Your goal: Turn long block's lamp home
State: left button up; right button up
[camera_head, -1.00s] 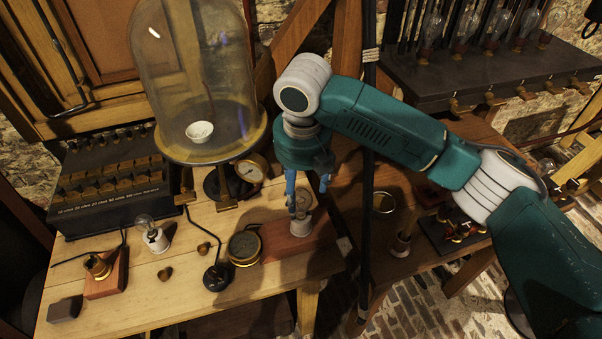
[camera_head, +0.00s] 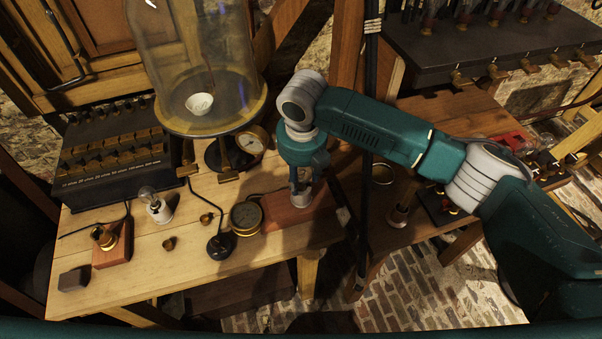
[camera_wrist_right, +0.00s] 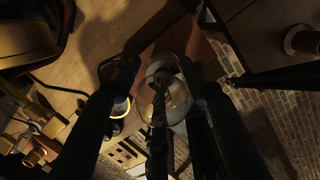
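The long reddish-brown block (camera_head: 278,213) lies at the right end of the pale wooden table, partly under my right gripper (camera_head: 301,190). A clear glass lamp bulb stands at that block's right end, largely hidden by the gripper in the head view. My left gripper is not in view.
A round dial (camera_head: 246,217) sits at the long block's left. A glass dome (camera_head: 200,70) stands behind. A shorter block (camera_head: 112,249) with a brass socket, a white-based bulb (camera_head: 156,206) and a dark resistance box (camera_head: 115,165) are left. A dark pole (camera_head: 366,190) rises close on the right.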

jog(key=c, duration=0.8)
jog(key=shift+r, duration=0.1)
jog(key=shift+r+m+p, duration=0.1)
jog(key=shift+m+p, duration=0.3)
jog(key=shift+p, duration=0.1)
jog(key=shift+d+m+p, duration=0.1)
jog(key=shift+m+p, duration=1.4)
jog(key=shift+m, duration=0.1)
jog(key=shift+s+m+h+p, duration=0.1)
jog(key=shift+m+h+p, duration=0.2)
jog(key=shift+m+p, duration=0.55)
jog(key=shift+d+m, duration=0.1)
jog(key=shift+m, duration=0.25)
